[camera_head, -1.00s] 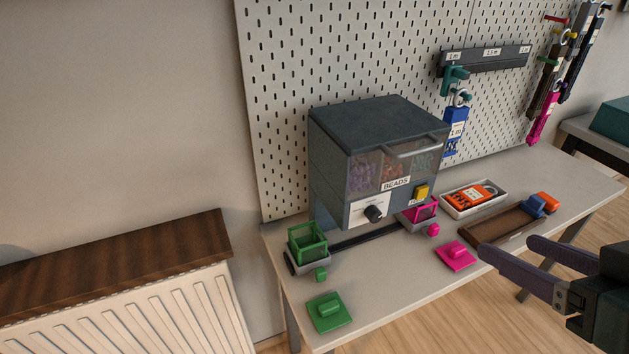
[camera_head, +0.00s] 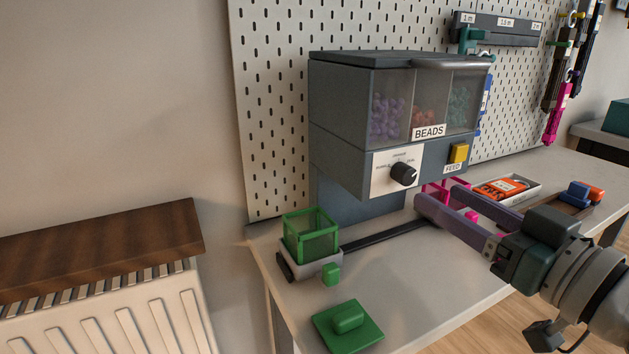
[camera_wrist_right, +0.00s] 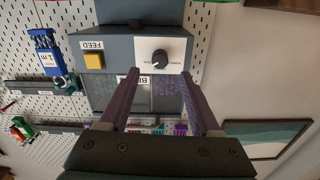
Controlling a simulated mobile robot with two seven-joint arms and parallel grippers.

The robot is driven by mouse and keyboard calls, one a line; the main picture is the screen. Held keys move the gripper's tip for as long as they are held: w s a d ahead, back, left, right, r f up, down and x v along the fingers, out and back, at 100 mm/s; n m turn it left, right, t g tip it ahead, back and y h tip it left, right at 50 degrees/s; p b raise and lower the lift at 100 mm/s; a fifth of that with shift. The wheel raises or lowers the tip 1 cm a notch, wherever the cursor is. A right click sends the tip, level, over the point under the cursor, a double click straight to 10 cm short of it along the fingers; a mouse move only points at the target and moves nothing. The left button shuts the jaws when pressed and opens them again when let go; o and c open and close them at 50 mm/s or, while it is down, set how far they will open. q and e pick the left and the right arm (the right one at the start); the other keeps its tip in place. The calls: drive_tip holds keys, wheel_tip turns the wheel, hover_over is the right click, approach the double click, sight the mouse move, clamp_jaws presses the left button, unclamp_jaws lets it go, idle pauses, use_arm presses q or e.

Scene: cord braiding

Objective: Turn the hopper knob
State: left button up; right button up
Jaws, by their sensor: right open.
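The grey bead hopper (camera_head: 340,155) stands at the back of the table, with purple, red and teal beads behind its clear front. Its black knob (camera_head: 404,174) sits on a white dial plate; the knob also shows in the right wrist view (camera_wrist_right: 160,57), above and between the fingers. A yellow FEED button (camera_head: 459,153) is right of the knob. My right gripper (camera_head: 435,195) is open and empty, its purple fingers below and right of the knob, apart from it. In the right wrist view the open fingers (camera_wrist_right: 155,82) point toward the hopper front. My left gripper is not in view.
A green basket (camera_head: 311,236) stands on the rail's left end, with a green lid (camera_head: 348,326) in front. A pink basket (camera_head: 444,188) is partly hidden behind my right fingers. A white tray (camera_head: 535,186) holds an orange item. The table's front middle is clear.

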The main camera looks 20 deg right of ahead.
sight(410, 178)
drive_tip(key=w, duration=0.4)
drive_tip(key=w+b, duration=0.1)
drive_tip(key=w, duration=0.1)
drive_tip(key=shift+w+a, duration=0.1)
drive_tip(key=shift+a, duration=0.15)
clamp_jaws()
idle(0.3)
